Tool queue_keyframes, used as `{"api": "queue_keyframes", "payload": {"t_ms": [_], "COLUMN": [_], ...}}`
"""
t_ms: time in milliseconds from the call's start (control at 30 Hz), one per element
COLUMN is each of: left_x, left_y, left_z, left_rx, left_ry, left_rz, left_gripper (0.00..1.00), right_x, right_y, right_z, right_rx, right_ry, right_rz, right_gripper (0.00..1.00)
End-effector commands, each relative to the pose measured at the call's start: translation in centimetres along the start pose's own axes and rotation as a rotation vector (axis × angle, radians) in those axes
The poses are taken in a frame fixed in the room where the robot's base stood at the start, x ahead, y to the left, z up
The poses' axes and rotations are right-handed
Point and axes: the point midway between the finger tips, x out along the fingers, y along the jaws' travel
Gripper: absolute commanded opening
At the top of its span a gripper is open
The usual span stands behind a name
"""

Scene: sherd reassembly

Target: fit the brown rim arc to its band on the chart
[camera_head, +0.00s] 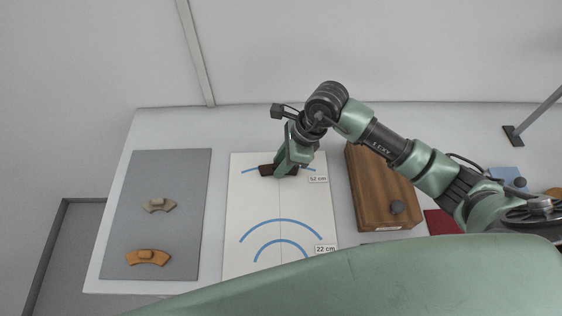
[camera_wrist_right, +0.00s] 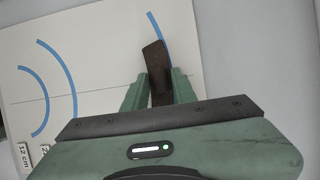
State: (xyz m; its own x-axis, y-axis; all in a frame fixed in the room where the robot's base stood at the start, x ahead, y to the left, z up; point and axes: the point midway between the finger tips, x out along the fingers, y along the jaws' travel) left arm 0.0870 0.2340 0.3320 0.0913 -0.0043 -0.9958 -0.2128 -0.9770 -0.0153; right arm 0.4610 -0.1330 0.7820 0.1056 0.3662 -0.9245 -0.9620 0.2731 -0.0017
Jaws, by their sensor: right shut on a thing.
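The brown rim arc (camera_head: 267,170) is dark brown and lies over the top blue band (camera_head: 250,170) of the white chart (camera_head: 240,210), beside the 52 cm label (camera_head: 318,179). My right gripper (camera_head: 284,170) is shut on the arc from above and hides part of it. In the right wrist view the brown arc (camera_wrist_right: 157,68) sits between the fingers (camera_wrist_right: 158,90), with the blue band (camera_wrist_right: 153,25) showing past its far end and along one side. I cannot tell whether the arc touches the chart. My left gripper is not in view.
Two more blue bands (camera_head: 280,221) lie lower on the chart. A wooden box (camera_head: 375,185) with a dark knob stands close right of the chart. A red item (camera_head: 441,222) lies farther right.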

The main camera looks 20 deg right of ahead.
Motion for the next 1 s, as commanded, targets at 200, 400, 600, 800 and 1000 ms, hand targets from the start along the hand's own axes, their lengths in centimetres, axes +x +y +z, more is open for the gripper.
{"api": "queue_keyframes", "payload": {"t_ms": [200, 400, 600, 800, 1000], "left_x": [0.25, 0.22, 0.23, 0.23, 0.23], "left_y": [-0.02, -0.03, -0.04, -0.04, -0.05], "left_z": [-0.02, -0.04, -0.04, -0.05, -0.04], "left_rx": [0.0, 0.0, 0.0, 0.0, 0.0], "left_ry": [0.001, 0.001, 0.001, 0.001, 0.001], "left_rz": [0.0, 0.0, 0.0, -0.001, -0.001], "left_gripper": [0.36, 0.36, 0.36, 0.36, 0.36], "right_x": [0.02, 0.01, 0.02, 0.05, 0.05], "right_y": [-0.04, -0.03, -0.02, -0.01, -0.01], "right_z": [-0.01, 0.01, 0.01, -0.02, -0.01], "right_rx": [-0.001, 0.0, 0.0, 0.0, 0.0], "right_ry": [-0.001, -0.001, -0.001, 0.0, -0.001], "right_rz": [-0.001, -0.001, 0.0, 0.0, 0.0], "right_gripper": [0.0, 0.44, 0.52, 0.74, 0.74]}}
